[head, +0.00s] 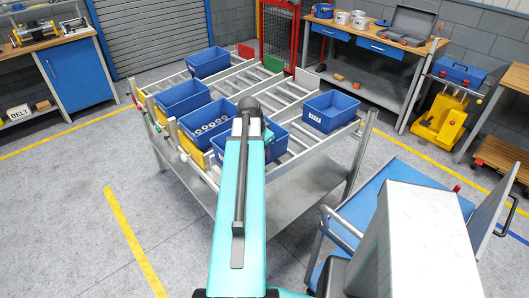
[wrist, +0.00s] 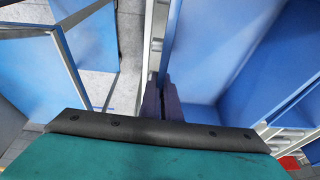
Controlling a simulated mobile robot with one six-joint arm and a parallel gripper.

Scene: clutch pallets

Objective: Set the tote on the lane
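A blue tote (head: 279,145) shows at the front right of the roller rack (head: 285,201), partly hidden behind my teal arm. Its blue wall and inside fill the right of the wrist view (wrist: 215,50). My gripper (wrist: 161,104) has its dark fingers close together at the tote's wall, which runs down between them. The fingertips are hidden behind my arm in the head view. I cannot tell whether the tote's base rests on the rollers. The rack's lanes (head: 289,112) are sloping rows of metal rollers between rails.
Other blue totes stand on the rack: a labelled one (head: 331,111) at the right, one holding round parts (head: 209,123), an empty-looking one (head: 183,98) and one at the back (head: 208,62). A blue trolley (head: 392,168) stands at the front right. Floor at the left is clear.

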